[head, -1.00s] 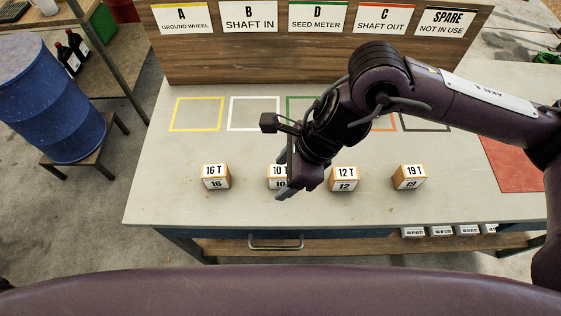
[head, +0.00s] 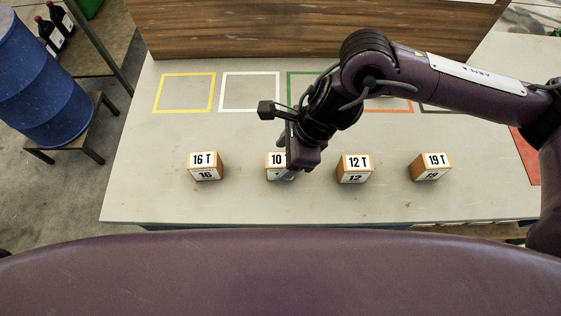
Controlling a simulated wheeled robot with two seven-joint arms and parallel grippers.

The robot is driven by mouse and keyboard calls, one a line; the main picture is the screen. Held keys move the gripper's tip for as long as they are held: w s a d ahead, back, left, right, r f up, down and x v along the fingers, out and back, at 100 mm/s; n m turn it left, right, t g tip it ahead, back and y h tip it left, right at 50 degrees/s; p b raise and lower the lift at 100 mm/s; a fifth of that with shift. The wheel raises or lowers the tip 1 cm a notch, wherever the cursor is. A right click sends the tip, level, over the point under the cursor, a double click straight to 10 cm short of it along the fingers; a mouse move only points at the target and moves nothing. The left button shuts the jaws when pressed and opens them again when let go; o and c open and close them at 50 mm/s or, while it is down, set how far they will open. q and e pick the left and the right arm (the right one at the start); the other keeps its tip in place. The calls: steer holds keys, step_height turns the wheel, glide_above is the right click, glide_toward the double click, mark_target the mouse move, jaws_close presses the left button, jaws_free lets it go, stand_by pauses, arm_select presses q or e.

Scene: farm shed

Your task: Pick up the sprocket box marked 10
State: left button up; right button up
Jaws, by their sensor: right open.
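The sprocket box marked 10 (head: 276,159) stands on the bench, second from the left in a row of boxes. Its top label "10 T" shows, while its right side and much of its front are hidden by my right gripper. My right gripper (head: 284,174) is open and points down at this box, with its fingers over the front and right of it. I cannot tell whether the fingers touch the box. My left gripper is not in view.
Box 16 (head: 205,167) stands to the left; box 12 (head: 355,169) and box 19 (head: 430,167) stand to the right. Behind them are painted outlines, yellow (head: 184,93) and white (head: 249,91) among them, and a wooden backboard (head: 300,30). A blue barrel (head: 45,85) stands left of the bench.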

mark_target(278, 165)
steer(key=x, duration=0.2)
steer(key=p+x, duration=0.1)
steer(key=x, duration=0.1)
steer(key=shift+d+f, duration=0.15)
steer(key=shift+f, duration=0.4)
steer(key=c, duration=1.1)
